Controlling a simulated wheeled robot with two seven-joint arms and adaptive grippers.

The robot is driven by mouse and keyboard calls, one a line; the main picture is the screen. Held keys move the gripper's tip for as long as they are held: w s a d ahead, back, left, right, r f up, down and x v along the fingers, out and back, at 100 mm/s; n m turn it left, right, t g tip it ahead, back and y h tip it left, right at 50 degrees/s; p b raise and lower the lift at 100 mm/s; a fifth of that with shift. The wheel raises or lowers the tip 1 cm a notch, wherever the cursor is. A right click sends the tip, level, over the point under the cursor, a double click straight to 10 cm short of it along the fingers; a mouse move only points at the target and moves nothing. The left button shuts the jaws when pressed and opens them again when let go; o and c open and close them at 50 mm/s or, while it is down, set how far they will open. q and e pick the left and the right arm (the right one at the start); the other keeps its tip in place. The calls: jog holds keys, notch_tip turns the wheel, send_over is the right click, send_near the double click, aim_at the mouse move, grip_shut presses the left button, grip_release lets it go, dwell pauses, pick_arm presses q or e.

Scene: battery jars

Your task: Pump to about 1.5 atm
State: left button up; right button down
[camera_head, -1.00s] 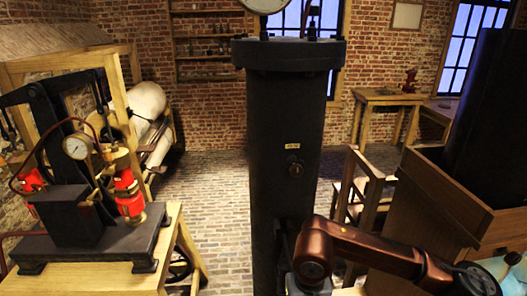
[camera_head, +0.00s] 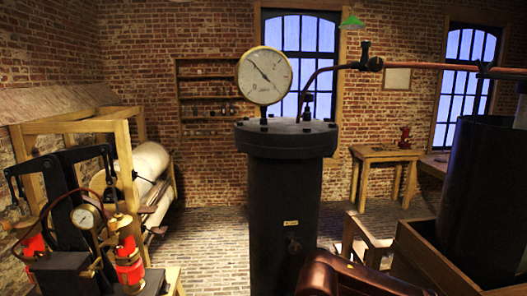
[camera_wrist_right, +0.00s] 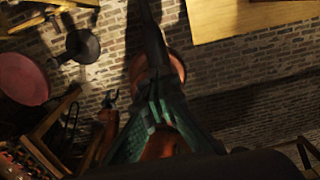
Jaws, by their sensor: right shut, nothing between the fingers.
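A large white pressure gauge (camera_head: 264,76) stands on top of the dark cylindrical vessel (camera_head: 284,200) in the head view. Its needle points to the upper left; the scale is too small to read. At the left is a pump with a black frame (camera_head: 70,210), red cylinders (camera_head: 128,262) and a small gauge (camera_head: 84,217). A copper pipe (camera_head: 430,66) runs right from a fitting above the vessel. My right gripper (camera_wrist_right: 158,85) is shut and empty in the right wrist view, above the brick floor. My left gripper is not in view.
My reddish-brown arm link crosses the bottom right of the head view. A wooden crate (camera_head: 432,262) holds a dark cylinder (camera_head: 480,190) at the right. A wooden chair (camera_head: 365,240) stands behind my arm. Brick floor (camera_head: 205,235) is clear between the pump and vessel.

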notch_tip(320, 180, down, 15)
jog(key=b, duration=1)
notch_tip(320, 180, up, 15)
jog(key=p, duration=0.9)
jog(key=shift+r, duration=0.1)
jog(key=shift+f, duration=0.2)
